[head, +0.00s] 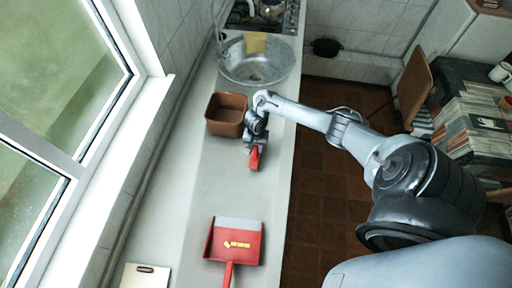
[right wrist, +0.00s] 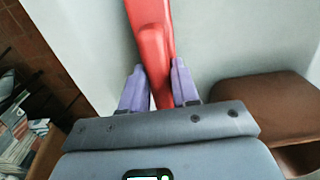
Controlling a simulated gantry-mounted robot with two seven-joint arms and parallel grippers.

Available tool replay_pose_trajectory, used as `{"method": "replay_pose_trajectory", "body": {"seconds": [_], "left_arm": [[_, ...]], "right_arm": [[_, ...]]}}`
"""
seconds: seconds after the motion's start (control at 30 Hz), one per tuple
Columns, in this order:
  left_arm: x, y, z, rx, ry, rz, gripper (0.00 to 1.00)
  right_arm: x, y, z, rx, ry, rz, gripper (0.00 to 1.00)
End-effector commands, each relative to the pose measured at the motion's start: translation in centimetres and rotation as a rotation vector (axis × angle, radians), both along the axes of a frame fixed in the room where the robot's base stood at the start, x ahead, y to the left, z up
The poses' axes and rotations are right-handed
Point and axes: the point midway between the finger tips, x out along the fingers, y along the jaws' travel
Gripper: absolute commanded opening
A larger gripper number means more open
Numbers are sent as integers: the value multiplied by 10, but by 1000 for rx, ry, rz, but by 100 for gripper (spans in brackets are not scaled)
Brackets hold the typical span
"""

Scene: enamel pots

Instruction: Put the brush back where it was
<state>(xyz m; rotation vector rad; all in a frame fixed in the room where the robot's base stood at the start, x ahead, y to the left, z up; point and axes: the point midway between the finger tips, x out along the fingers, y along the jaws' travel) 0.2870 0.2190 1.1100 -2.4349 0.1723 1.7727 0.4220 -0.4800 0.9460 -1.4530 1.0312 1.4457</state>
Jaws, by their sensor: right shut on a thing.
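The red brush (head: 254,160) is in my right gripper (head: 256,146), above the grey counter. In the right wrist view, the two purple fingers of my right gripper (right wrist: 159,82) close on the red brush (right wrist: 152,35) from both sides, and its red body runs away toward the top of the picture. The brush's bristles do not show clearly. A red dustpan (head: 248,254) with a grey front edge lies on the counter nearer the bottom, with several small yellow pieces (head: 237,245) on it. My left gripper is not in view.
A brown square container (head: 227,127) stands just left of my right gripper; a brown box also shows in the right wrist view (right wrist: 250,95). A round metal sink (head: 240,72) is beyond it. A pale board (head: 140,278) lies bottom left. The counter (head: 215,180) between gripper and dustpan is clear.

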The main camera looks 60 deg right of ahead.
Motion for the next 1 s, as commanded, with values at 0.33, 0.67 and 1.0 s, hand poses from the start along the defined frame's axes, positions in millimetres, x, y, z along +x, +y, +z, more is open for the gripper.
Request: {"method": "replay_pose_trajectory", "body": {"seconds": [0.33,0.67,1.0], "left_arm": [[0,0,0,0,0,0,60],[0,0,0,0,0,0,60],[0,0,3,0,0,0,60]], "right_arm": [[0,0,-2,0,0,0,0],[0,0,-3,0,0,0,55],[0,-1,8,-1,-1,1,55]]}}
